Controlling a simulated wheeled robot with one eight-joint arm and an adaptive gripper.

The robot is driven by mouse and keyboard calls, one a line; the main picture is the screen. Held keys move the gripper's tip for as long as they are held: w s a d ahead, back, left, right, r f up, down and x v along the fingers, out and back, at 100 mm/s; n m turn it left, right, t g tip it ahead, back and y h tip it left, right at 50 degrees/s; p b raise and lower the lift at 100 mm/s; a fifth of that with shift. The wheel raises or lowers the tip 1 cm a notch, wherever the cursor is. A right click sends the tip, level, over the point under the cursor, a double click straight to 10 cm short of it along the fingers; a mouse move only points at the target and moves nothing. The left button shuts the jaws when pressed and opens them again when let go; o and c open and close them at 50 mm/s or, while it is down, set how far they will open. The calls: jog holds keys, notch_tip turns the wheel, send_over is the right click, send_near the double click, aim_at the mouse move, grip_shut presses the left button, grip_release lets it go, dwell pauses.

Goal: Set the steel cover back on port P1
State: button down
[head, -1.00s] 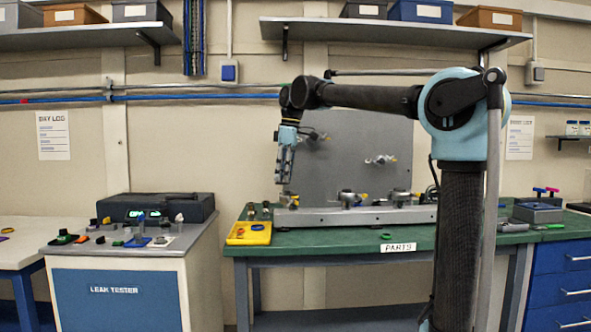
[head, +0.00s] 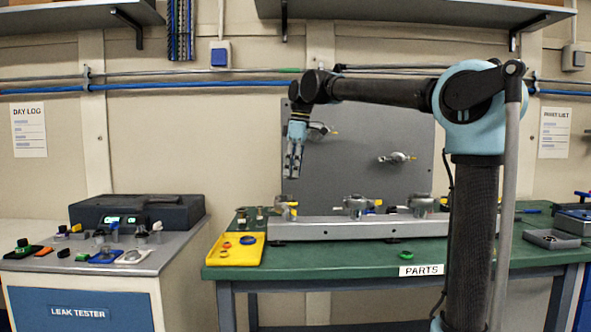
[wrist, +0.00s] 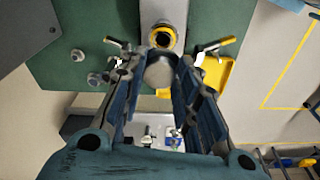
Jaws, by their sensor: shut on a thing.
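My gripper (head: 292,170) points down above the left end of the long grey rail (head: 330,230) on the green table. In the wrist view it is shut on a round, pale steel cover (wrist: 160,73), held between the fingertips. Just beyond the cover is a port with a yellow ring (wrist: 162,38). Clamp arms with yellow ends spread open on both sides of it. In the head view this leftmost port (head: 287,207) lies below the gripper, apart from it. No port label is readable. The cover is hard to make out in the head view.
Two more metal port fittings (head: 357,206) stand along the rail to the right. A yellow tray (head: 226,250) with small rings sits at the table's left front. A green ring (head: 404,254) lies in front of the rail. A grey panel (head: 340,130) stands behind.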

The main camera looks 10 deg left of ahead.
jog(key=shift+f, duration=3.25)
jog(key=shift+s+f, duration=0.1)
jog(key=shift+f, duration=0.45)
jog(key=c, duration=1.2)
grip_release()
jog(key=shift+o, duration=0.2)
